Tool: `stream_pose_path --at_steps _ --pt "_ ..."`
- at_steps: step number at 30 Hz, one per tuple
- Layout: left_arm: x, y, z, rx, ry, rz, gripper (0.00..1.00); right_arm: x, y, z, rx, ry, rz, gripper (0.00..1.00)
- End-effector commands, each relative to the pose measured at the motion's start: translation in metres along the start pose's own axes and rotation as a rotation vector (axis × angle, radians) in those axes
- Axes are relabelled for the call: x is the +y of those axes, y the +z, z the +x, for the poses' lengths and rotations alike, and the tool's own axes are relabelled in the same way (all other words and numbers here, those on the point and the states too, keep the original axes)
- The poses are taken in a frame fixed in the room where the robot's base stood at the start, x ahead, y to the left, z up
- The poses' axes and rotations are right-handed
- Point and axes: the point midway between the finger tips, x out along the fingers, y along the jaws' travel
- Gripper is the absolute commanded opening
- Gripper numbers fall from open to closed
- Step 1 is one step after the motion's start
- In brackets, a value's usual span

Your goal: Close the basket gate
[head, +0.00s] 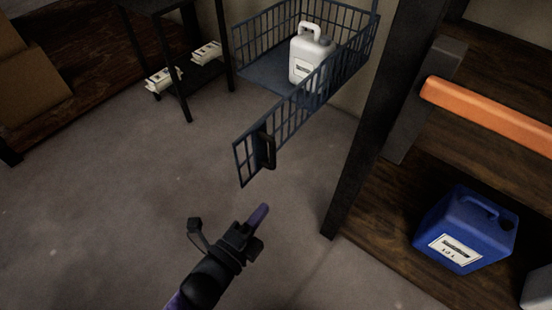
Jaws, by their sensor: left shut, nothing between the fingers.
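The blue wire basket (262,39) is at the top middle of the head view, with a white jug (311,54) standing in it. Its barred gate (290,110) stands open, reaching out toward the lower left. A dark upright handle (266,150) sits near the gate's free end. My left gripper (261,214) is below the gate's free end in the picture, apart from the handle. Its fingers are shut with nothing between them. My right gripper is out of view.
A wooden shelf with a dark post (362,130) and an orange beam (480,112) stands right of the gate. A blue canister (466,228) sits on its lower board. A dark rack (182,97) stands at upper left. Open floor (120,200) lies left of the gate.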

Motion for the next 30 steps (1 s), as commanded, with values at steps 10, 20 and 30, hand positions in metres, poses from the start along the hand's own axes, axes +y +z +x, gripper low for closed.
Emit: stream_pose_path --at_steps 10,20,30 --pt "0.016 0.000 0.032 0.001 0.002 -0.003 0.00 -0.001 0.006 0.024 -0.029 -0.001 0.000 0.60" --pt "0.018 -0.001 0.103 0.001 0.005 -0.005 0.00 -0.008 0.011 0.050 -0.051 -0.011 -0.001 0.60" --pt "0.016 0.038 0.109 0.000 0.008 -0.003 0.00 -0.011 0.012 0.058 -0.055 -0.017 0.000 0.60"
